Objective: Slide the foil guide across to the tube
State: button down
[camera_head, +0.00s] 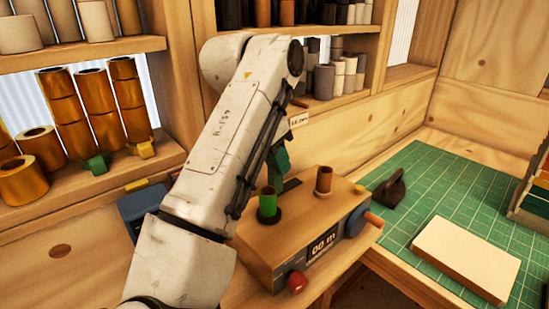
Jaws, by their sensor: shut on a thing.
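A wooden winding machine (272,238) stands on the bench, with a counter reading "00 m" on its front. A green roll (268,204) stands upright on its left post. A bare brown tube (324,180) stands upright on its right post. Behind and between them a dark green piece, apparently the foil guide (281,158), rises over a dark slot in the machine's top. My white arm crosses the middle of the view, and my gripper (279,143) is mostly hidden behind it, at the upper end of this green piece. It looks shut on it, nearer the green roll than the tube.
A red knob (297,282) and a crank handle (373,220) stick out of the machine. On the right, a green cutting mat (410,180) holds a dark tool (391,188) and a pale block (466,257). Gold rolls (75,122) stand on the left shelf.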

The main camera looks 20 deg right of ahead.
jog(key=d, duration=0.2)
jog(key=w+d+b, duration=0.1)
jog(key=d, duration=0.1)
jog(key=shift+w+d+b, duration=0.1)
jog(key=shift+w+b, duration=0.1)
jog(key=shift+b, duration=0.1)
jog(key=shift+w+d+r, duration=0.1)
jog(key=shift+d, duration=0.15)
jog(key=c, duration=1)
grip_release()
jog(key=shift+d, duration=0.2)
jog(key=shift+o, duration=0.2)
jog(key=b+v, duration=0.1)
jog(key=v, duration=0.9)
jog(key=shift+a+r, duration=0.2)
jog(key=shift+r, duration=0.1)
